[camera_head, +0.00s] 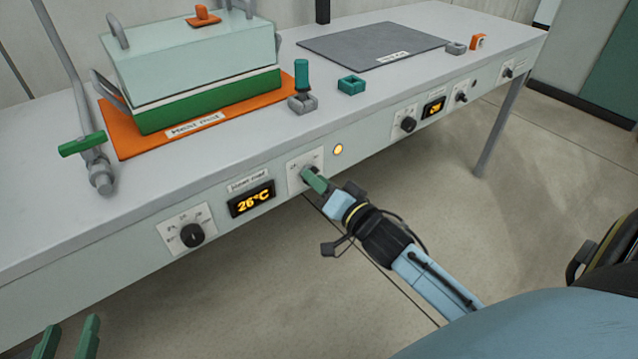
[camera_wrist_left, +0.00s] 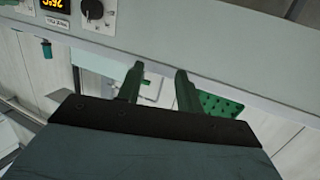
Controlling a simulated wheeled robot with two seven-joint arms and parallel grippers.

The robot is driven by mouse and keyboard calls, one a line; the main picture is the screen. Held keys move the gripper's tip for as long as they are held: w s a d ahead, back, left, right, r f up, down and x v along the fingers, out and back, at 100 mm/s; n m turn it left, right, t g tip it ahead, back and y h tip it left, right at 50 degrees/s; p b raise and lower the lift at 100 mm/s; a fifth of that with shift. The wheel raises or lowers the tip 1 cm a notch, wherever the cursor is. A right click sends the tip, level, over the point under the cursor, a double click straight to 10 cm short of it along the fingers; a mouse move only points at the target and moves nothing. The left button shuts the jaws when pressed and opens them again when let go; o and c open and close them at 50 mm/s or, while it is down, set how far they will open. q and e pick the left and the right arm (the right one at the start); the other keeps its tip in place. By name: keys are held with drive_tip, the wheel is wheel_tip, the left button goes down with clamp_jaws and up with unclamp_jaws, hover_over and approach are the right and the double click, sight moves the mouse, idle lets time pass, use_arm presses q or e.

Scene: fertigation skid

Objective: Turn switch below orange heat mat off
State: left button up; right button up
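The orange heat mat (camera_head: 125,140) lies on the table under a pale box with a green base. On the front panel below it are a lit 26°C display (camera_head: 251,199), a black knob (camera_head: 192,235) to its left and a switch plate (camera_head: 296,161) to its right. My right gripper (camera_head: 314,179) is at that plate, its green fingers over the switch, which is mostly hidden; its grip is unclear. My left gripper (camera_head: 66,342) is low at the left, away from the panel. In the left wrist view its fingers (camera_wrist_left: 157,88) are apart and empty.
An amber light (camera_head: 337,150) glows right of the switch plate. A grey mat (camera_head: 375,45) lies farther right, with another knob (camera_head: 408,124), display (camera_head: 433,107) and switch (camera_head: 461,97) below. A green-handled valve (camera_head: 85,145) stands at the left edge. Floor in front is clear.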

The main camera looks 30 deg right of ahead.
drive_tip(key=shift+w, duration=0.2)
clamp_jaws()
idle(0.3)
